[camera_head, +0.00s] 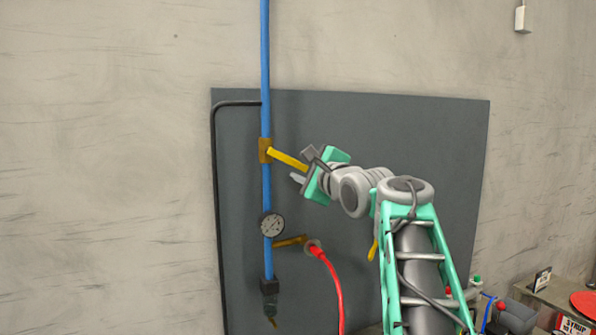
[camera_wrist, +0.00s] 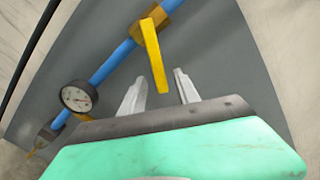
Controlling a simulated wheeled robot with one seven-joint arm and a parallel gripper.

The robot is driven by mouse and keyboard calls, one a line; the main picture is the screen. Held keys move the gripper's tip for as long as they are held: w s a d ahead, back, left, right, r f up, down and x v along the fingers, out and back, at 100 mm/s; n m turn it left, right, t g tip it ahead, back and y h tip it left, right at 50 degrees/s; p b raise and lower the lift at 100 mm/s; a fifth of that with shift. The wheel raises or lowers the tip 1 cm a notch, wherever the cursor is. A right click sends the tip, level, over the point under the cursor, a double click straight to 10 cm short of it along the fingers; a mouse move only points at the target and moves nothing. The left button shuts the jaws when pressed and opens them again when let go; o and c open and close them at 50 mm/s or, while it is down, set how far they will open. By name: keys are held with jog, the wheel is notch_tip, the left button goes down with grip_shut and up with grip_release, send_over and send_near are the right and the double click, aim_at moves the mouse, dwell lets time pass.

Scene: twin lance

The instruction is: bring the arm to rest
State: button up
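My arm (camera_head: 408,240) reaches up in front of a dark grey wall panel, bent toward the left. In the head view my gripper (camera_head: 298,168) is just right of a yellow valve lever (camera_head: 287,159) on a blue vertical pipe (camera_head: 266,200).
A pressure gauge (camera_head: 271,225) sits lower on the pipe, also in the wrist view (camera_wrist: 77,97). Below it a brass branch (camera_head: 290,241) carries a red hose (camera_head: 331,276). A black conduit (camera_head: 216,200) runs along the panel's left edge. A cluttered bench (camera_head: 560,291) stands at lower right.

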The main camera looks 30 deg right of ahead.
jog(key=s+b, duration=0.1)
jog(key=s, duration=0.3)
jog(key=shift+s+a, duration=0.1)
jog(key=shift+s, duration=0.1)
